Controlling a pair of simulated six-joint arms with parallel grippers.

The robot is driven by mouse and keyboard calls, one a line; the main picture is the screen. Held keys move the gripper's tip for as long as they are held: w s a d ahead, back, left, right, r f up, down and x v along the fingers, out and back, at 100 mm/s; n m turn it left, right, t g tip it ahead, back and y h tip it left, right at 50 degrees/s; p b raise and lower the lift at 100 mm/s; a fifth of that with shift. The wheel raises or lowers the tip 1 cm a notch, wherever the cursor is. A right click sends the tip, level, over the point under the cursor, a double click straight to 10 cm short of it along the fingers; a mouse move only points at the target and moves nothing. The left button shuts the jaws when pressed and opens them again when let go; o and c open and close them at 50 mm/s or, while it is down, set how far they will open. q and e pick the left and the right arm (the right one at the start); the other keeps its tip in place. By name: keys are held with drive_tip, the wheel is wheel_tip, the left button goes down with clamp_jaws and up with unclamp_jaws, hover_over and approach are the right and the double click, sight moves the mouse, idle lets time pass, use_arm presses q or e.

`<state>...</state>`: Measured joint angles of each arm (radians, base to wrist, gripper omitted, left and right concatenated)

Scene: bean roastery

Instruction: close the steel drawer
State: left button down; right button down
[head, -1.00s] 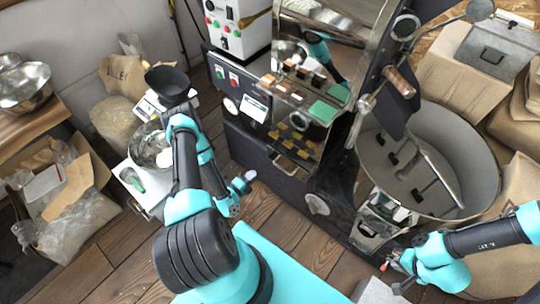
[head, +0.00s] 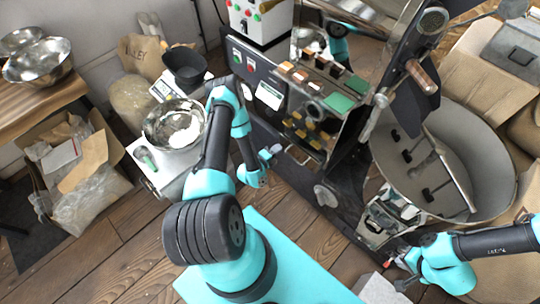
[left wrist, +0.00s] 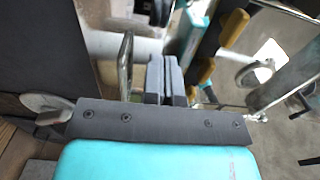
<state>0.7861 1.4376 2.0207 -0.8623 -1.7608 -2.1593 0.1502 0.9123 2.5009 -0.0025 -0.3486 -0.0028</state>
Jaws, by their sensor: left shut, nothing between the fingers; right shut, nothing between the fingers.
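The steel drawer (head: 305,132) appears to stand out from the dark machine, with several orange, dark and green pieces showing at its top. Yellow pieces show at its shiny front; I cannot tell if they are reflections. A handle (head: 298,155) sits low on that front. My left gripper (head: 273,151) is shut and empty, just left of the handle. In the left wrist view its shut fingers (left wrist: 166,75) are beside a metal loop handle (left wrist: 126,65); contact is unclear. My right gripper (head: 392,266) is shut and empty at the lower right, away from the drawer.
A large round metal bin (head: 500,165) and a small steel box (head: 385,220) are right of the drawer. A steel bowl (head: 160,130) and a black funnel (head: 185,65) stand left. Wooden floor (head: 110,255) shows in front.

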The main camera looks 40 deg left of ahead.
sight(287, 140)
use_arm(q)
drive_tip(key=shift+w+d, duration=0.15)
drive_tip(key=shift+w, duration=2.15)
drive_tip(key=shift+w+d, duration=0.1)
drive_tip(key=shift+w, duration=1.15)
drive_tip(key=shift+s, duration=0.1)
drive_tip(key=s, duration=1.3)
drive_tip(key=shift+s+a, duration=0.4)
drive_tip(key=shift+a, duration=0.05)
drive_tip(key=a, duration=0.4)
drive_tip(key=shift+w+r, duration=0.1)
drive_tip(key=shift+r, duration=0.05)
